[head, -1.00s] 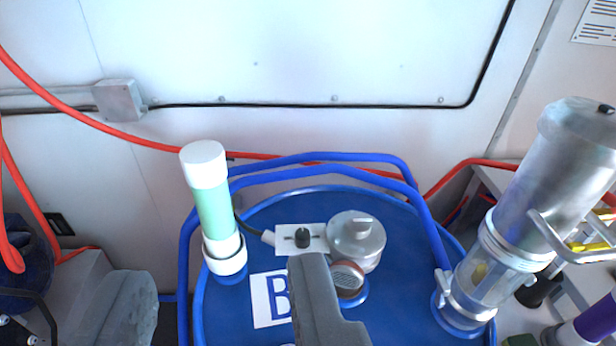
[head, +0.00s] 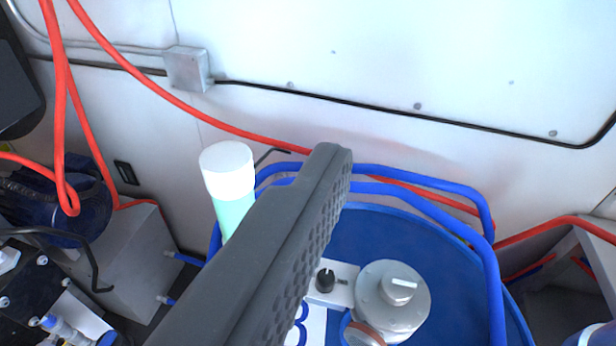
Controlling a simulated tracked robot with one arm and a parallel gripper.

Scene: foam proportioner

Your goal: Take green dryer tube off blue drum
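The green dryer tube (head: 232,210) has a white cap and a pale green body. It stands left of centre at the left edge of the blue drum (head: 430,260), inside the blue rail. Its lower part and base are hidden behind my gripper finger. One large dark grey finger of my gripper (head: 285,230) crosses the picture from the bottom left to the centre. Its dimpled face is bare, with nothing against it. The other finger does not show. The finger overlaps the tube in the picture; I cannot tell whether they touch.
A round silver cap fitting (head: 392,300) and a white plate with a black knob (head: 328,283) sit on the drum. Blue rails (head: 420,195) curve behind. Red hoses (head: 200,105) run along the white wall. A grey box (head: 187,69) is on the wall.

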